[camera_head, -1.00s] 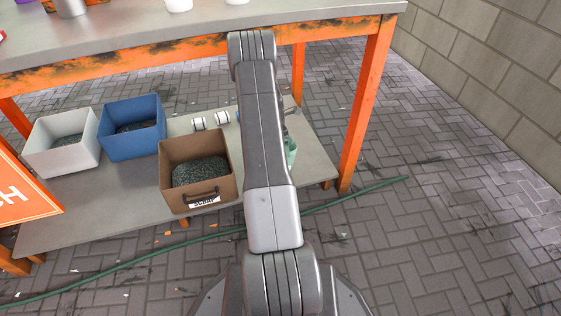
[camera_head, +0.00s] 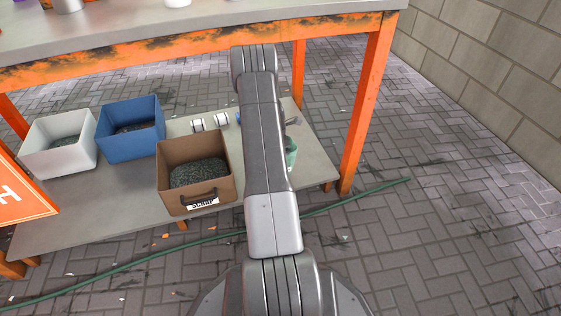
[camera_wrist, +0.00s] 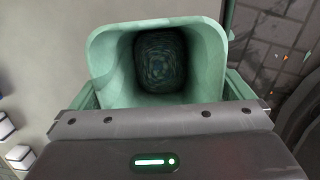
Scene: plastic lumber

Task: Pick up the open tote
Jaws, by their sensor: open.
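The open tote (camera_wrist: 100,50) is pale green and fills the middle of the wrist view, seen from above through its open top. Dark, mottled material lies at its bottom. In the head view a sliver of the tote (camera_head: 291,153) shows on the lower shelf, mostly hidden behind my arm. My gripper (camera_wrist: 160,120) is open and empty, close above the near rim of the tote. Its dark body covers the tote's near side. I cannot tell whether it touches the rim.
The lower shelf (camera_head: 110,200) also bears a white bin (camera_head: 60,160), a blue bin (camera_head: 132,145) and a brown bin (camera_head: 193,150) labelled SCRAP. An orange table leg (camera_head: 365,105) stands right of the tote. A green hose (camera_head: 130,262) crosses the paved floor.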

